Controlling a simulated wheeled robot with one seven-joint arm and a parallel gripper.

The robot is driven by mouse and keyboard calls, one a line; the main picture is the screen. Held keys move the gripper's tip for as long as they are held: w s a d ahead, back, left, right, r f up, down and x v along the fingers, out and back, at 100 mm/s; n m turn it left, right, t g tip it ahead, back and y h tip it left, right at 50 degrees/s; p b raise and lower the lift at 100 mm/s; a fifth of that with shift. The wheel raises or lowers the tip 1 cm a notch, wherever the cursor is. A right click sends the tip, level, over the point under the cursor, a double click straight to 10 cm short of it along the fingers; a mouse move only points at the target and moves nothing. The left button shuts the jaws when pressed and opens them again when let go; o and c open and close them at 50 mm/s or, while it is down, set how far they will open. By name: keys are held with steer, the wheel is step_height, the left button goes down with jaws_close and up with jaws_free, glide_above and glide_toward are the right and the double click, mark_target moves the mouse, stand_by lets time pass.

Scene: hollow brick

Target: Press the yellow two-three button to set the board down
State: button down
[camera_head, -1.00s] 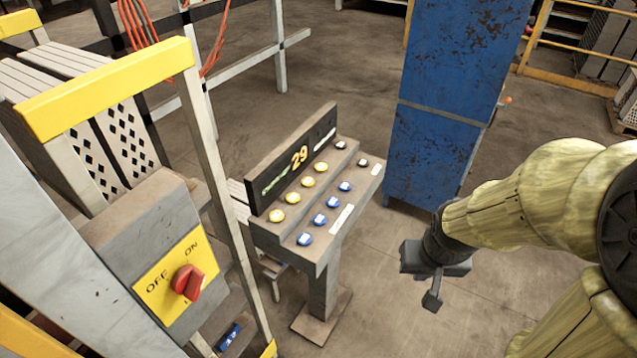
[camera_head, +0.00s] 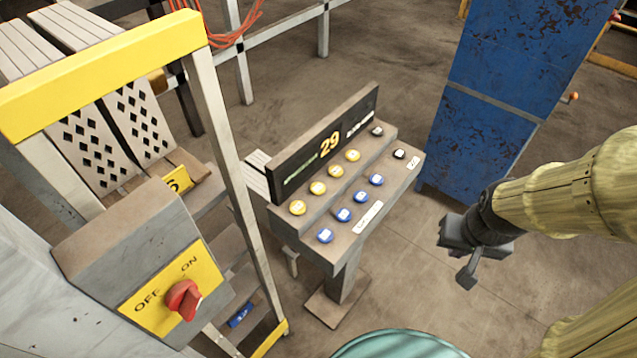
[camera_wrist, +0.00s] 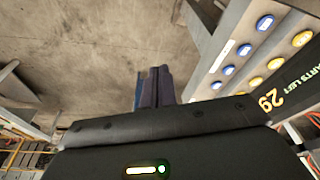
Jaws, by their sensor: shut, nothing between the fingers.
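The button console (camera_head: 345,255) stands on a post in the middle of the head view. A row of several yellow buttons (camera_head: 318,187) runs along its upper step, above a row of blue buttons (camera_head: 343,214). The labels are too small to tell which yellow button is the two-three one. My gripper (camera_head: 468,275) is shut and empty, to the right of the console and apart from it. In the wrist view, the shut fingers (camera_wrist: 155,85) point over bare floor, with the yellow buttons (camera_wrist: 275,63) to their right. I cannot identify the board.
A display reading 29 (camera_head: 329,146) backs the console. A switch box with a red knob (camera_head: 183,300) and a yellow-topped frame (camera_head: 100,75) stand at the left. A blue cabinet (camera_head: 490,120) stands behind my gripper. Open floor lies between console and gripper.

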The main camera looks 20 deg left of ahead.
steer(key=m+t+y+p, duration=0.3)
steer(key=m+y+p, duration=0.35)
steer(key=m, duration=1.05)
glide_above(321, 190)
steer(key=shift+y, duration=0.25)
step_height(321, 190, down, 4)
steer(key=shift+s+a+f, duration=0.1)
steer(key=shift+f, duration=0.05)
steer(key=shift+f+b, duration=3.15)
steer(key=shift+f, duration=1.25)
